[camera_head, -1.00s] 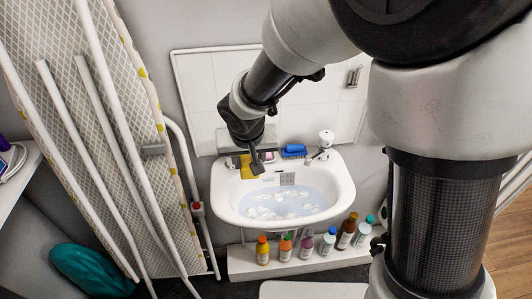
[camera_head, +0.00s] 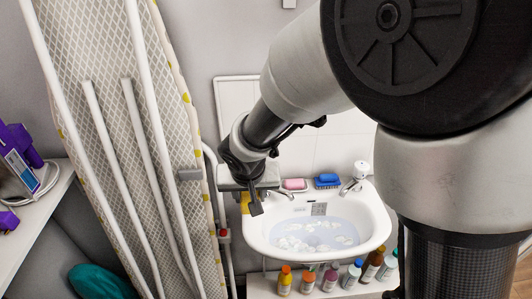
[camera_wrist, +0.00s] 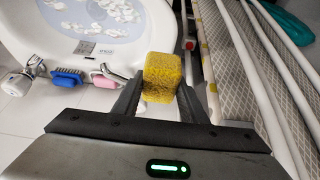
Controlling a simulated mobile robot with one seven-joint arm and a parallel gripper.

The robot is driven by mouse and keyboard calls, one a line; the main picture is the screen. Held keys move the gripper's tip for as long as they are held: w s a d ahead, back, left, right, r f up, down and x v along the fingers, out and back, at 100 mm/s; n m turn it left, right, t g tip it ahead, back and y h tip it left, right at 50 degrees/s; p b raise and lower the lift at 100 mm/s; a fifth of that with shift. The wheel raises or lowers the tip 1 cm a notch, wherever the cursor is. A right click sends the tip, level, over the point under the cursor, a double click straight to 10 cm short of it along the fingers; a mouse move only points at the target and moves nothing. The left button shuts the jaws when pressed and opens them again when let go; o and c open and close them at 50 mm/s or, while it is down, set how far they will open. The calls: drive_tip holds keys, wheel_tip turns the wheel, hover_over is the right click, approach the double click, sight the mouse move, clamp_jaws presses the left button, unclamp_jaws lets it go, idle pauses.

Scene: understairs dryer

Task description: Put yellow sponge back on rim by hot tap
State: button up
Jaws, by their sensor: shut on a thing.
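The yellow sponge (camera_wrist: 162,75) is between the two fingers of my gripper (camera_wrist: 158,98) in the wrist view. In the head view the sponge (camera_head: 245,200) shows partly behind my gripper (camera_head: 254,204), at the basin's back left corner. The white basin (camera_head: 378,225) holds water with pale suds. The left tap (camera_head: 281,193) is just right of my gripper; it also shows beside the sponge in the wrist view (camera_wrist: 113,74). The right tap (camera_head: 354,185) has a white knob. I cannot tell which tap is hot, or whether the sponge touches the rim.
A pink soap (camera_head: 294,184) and a blue brush (camera_head: 327,180) lie on the back rim between the taps. Several bottles (camera_head: 308,281) stand on a ledge below the basin. An ironing board (camera_head: 120,130) leans close at the left.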

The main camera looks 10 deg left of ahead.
drive_tip(key=b+x, duration=0.1)
drive_tip(key=x, duration=0.1)
drive_tip(key=w+x, duration=0.1)
drive_tip(key=x, duration=0.2)
drive_tip(key=shift+a+b, duration=0.15)
drive_tip(key=shift+b, duration=0.25)
wheel_tip(320, 180, down, 4)
drive_tip(key=b, duration=0.4)
drive_tip(key=shift+r, duration=0.2)
drive_tip(key=shift+f+b, duration=0.45)
drive_tip(key=shift+b, duration=0.15)
drive_tip(key=o, duration=1.2)
drive_tip(key=p+v, duration=0.3)
drive_tip(key=v, duration=1.4)
drive_tip(key=shift+r+p, duration=0.25)
drive_tip(key=shift+p, duration=0.15)
